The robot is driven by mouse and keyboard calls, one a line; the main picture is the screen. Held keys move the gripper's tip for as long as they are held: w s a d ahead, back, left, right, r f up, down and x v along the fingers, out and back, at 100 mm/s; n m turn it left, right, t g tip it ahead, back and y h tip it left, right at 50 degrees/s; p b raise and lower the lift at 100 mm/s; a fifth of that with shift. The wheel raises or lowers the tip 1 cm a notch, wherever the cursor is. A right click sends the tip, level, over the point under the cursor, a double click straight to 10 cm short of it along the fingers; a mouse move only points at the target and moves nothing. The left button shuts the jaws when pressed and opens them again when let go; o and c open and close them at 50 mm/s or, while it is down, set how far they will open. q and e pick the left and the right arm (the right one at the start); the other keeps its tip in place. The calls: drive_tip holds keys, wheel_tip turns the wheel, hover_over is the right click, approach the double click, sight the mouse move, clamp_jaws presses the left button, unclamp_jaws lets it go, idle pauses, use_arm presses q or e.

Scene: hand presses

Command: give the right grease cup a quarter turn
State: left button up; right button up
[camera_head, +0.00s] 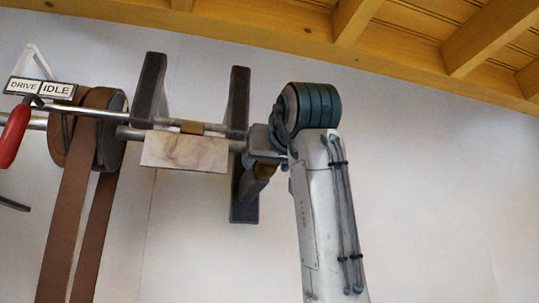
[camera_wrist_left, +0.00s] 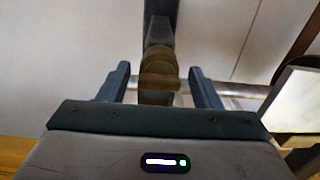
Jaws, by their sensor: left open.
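The right grease cup is a brown, brass-like stepped knob (camera_wrist_left: 158,76) on the dark hanger (camera_wrist_left: 160,30) in the left wrist view. My left gripper (camera_wrist_left: 159,69) is open, with one finger on each side of the cup and a visible gap on both sides. In the head view my left gripper (camera_head: 256,146) is at the right hanger (camera_head: 240,95), over the shaft end. A brownish piece (camera_head: 260,177) just below it may be the cup, partly hidden by my gripper. My right gripper is not in view.
A pale blank plate (camera_head: 185,152) hangs left of the right hanger. A second dark hanger (camera_head: 150,88), a belt (camera_head: 68,225) on pulleys, a DRIVE/IDLE sign (camera_head: 40,87) and a red handle (camera_head: 14,137) are further left. Wooden beams (camera_head: 430,40) cross above.

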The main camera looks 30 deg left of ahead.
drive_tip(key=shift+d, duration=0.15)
use_arm(q)
drive_tip(key=shift+d, duration=0.1)
drive_tip(key=shift+c, duration=0.9)
drive_tip(key=c, duration=0.8)
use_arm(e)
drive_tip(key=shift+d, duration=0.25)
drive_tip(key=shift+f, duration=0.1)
